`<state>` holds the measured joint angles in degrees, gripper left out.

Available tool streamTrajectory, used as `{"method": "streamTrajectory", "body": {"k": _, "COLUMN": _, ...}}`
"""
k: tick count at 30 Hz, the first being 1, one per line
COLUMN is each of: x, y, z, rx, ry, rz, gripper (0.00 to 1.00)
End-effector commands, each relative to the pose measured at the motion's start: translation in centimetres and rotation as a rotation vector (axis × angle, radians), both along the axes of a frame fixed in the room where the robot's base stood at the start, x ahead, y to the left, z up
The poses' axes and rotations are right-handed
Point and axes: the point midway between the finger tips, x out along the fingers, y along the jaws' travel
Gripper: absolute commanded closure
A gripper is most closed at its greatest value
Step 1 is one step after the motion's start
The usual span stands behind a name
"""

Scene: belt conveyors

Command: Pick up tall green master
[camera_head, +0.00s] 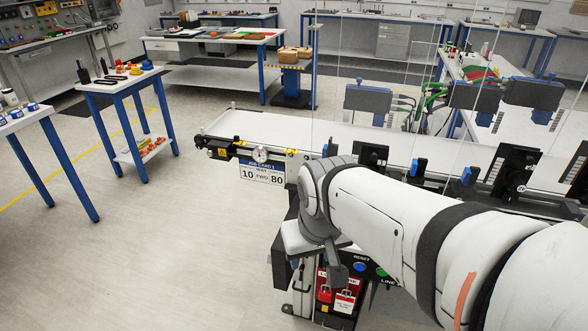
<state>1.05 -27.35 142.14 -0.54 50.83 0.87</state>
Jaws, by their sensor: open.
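I cannot make out a tall green master for certain. Green shapes (434,95) show behind the conveyor at the upper right, too small to identify. The table at left holds small black, red, yellow and orange pieces (120,73), with no clear tall green one among them. My gripper (318,266) is open and points down in front of the conveyor's near side, low in the picture. It is partly hidden by its own wrist, and I see nothing held in it.
A white belt conveyor (290,131) runs to the right, with a job card (262,172) on its side. Blue-legged tables stand at left and back. The floor at left centre (190,240) is clear.

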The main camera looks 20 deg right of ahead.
Motion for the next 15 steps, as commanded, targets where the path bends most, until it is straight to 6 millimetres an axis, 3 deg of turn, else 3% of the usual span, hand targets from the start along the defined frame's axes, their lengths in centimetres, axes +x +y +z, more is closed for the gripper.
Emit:
{"method": "streamTrajectory", "body": {"k": 9, "x": 10.7, "y": -7.8, "z": 1.2, "rx": -0.023, "ry": -0.087, "rz": -0.316, "gripper": 0.25}}
{"method": "streamTrajectory", "body": {"k": 15, "x": 14.6, "y": -11.7, "z": 1.1, "rx": -0.030, "ry": -0.131, "rz": -0.432, "gripper": 0.24}}
